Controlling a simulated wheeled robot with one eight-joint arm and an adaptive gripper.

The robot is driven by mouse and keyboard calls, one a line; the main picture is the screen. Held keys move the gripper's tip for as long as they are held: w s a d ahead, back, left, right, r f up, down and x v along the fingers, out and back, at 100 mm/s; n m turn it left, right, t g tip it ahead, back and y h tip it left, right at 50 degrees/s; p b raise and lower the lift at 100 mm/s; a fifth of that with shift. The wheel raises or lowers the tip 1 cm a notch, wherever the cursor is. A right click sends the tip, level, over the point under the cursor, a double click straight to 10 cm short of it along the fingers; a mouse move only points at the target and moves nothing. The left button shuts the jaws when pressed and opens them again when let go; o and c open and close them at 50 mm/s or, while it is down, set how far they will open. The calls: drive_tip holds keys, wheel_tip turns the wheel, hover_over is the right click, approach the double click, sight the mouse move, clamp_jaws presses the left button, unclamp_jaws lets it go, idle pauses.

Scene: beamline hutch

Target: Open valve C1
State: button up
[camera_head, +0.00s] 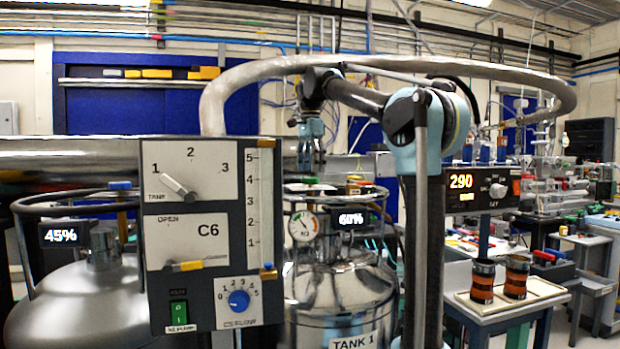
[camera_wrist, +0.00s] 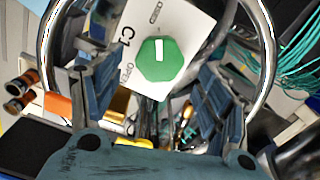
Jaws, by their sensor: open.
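In the wrist view, valve C1 is a green many-sided knob (camera_wrist: 161,60) with a white pointer mark turned toward the top of the picture. It sits on a white plate (camera_wrist: 185,15) lettered "C1" and "OPEN". My gripper (camera_wrist: 150,82) is open, with one dark finger on each side of the knob in the picture. The knob looks apart from both fingers, and nothing is held. In the head view my gripper (camera_head: 311,150) points down above the steel TANK 1 (camera_head: 340,290).
A grey panel marked C6 (camera_head: 210,225) stands in front, left of my gripper. A metal ring (camera_wrist: 270,60) and teal cables (camera_wrist: 285,45) lie close by. Two orange-and-black cylinders (camera_head: 500,278) stand on a tray at right.

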sight(310, 181)
drive_tip(key=shift+f, duration=1.55)
drive_tip(key=shift+c, duration=0.6)
drive_tip(key=c, duration=0.9)
